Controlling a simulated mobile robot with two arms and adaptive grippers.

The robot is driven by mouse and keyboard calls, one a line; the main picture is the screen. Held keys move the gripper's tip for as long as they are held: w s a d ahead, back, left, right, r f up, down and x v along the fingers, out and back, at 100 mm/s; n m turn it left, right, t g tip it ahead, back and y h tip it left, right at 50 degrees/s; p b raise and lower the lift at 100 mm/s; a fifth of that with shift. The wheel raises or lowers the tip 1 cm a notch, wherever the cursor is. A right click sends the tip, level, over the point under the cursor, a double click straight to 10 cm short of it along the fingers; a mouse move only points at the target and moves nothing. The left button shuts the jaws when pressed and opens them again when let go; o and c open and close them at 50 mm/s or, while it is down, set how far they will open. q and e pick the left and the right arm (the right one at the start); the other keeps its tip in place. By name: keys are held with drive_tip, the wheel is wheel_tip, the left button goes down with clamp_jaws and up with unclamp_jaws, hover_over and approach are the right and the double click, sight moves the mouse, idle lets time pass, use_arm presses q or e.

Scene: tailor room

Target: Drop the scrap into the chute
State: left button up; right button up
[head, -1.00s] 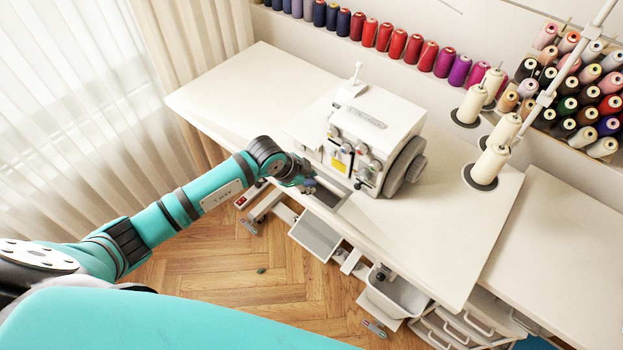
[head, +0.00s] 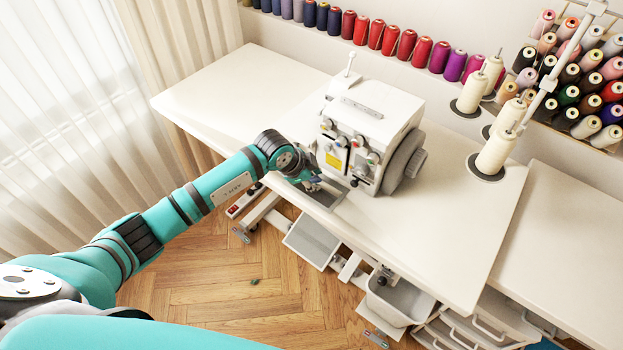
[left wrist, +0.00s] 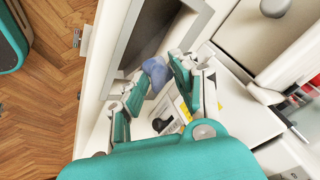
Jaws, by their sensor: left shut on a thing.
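My left gripper (head: 316,185) is low at the front left of the white overlock sewing machine (head: 372,125), by the table's front edge. In the left wrist view its fingers hold a crumpled blue-grey fabric scrap (left wrist: 155,72) between their tips. The chute appears to be the grey framed recess (left wrist: 140,38) just beyond the scrap in that view. In the head view part of this recess (head: 333,198) shows in the table edge below the gripper. The scrap looks held over the recess's near end; its height above it cannot be told. My right gripper is not in view.
The white table (head: 430,230) has clear room right of the machine. Thread cones (head: 497,152) stand behind. A grey bin (head: 400,297) hangs under the table front. A small dark green piece (head: 254,282) lies on the wooden floor.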

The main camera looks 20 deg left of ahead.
use_arm(q)
drive_tip(key=o, duration=0.7)
drive_tip(key=v, duration=1.2)
idle(0.6)
